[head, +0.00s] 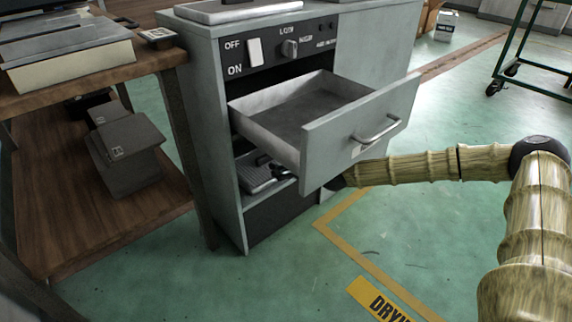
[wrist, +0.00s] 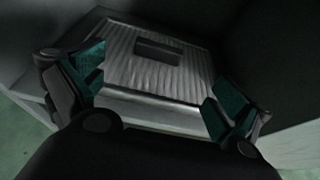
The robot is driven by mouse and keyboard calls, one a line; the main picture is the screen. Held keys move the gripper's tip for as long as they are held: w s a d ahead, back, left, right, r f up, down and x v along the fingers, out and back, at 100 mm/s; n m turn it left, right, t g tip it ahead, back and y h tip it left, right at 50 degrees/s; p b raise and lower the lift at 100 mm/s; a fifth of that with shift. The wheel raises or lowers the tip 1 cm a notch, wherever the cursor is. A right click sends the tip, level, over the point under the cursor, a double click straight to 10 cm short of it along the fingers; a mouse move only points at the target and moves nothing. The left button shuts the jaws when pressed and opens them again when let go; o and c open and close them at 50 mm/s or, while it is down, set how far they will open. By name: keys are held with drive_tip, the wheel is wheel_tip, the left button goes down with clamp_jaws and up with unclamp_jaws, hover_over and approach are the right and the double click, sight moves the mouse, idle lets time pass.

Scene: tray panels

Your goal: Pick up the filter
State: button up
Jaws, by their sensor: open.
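The filter (wrist: 128,65) shows in the wrist view as a pale, ridged flat panel with a dark raised handle block (wrist: 158,51) on top. In the head view the filter (head: 256,178) lies in the open compartment under the drawer, partly hidden by the drawer front. My gripper (wrist: 155,105) is open, its teal-padded fingers apart on either side of the near edge of the filter. I cannot tell whether they touch it. In the head view my gripper is mostly hidden behind the drawer front.
An open, empty drawer (head: 358,135) with a curved handle juts out above the compartment and my arm passes beside it. The grey cabinet (head: 228,150) has a switch and knob. A wooden shelf (head: 100,215) stands left. The green floor in front is clear.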

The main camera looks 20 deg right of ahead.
sight(267, 157)
drive_tip(key=b+x, duration=0.3)
drive_tip(key=x, duration=0.6)
drive_tip(key=shift+w+a+f+b, duration=0.1)
drive_tip(key=shift+f+b, duration=0.15)
drive_tip(key=shift+b, duration=0.05)
drive_tip(key=shift+w+a+f, duration=0.15)
drive_tip(key=shift+w+a, duration=0.05)
drive_tip(key=shift+w, duration=0.4)
drive_tip(key=c, duration=1.1)
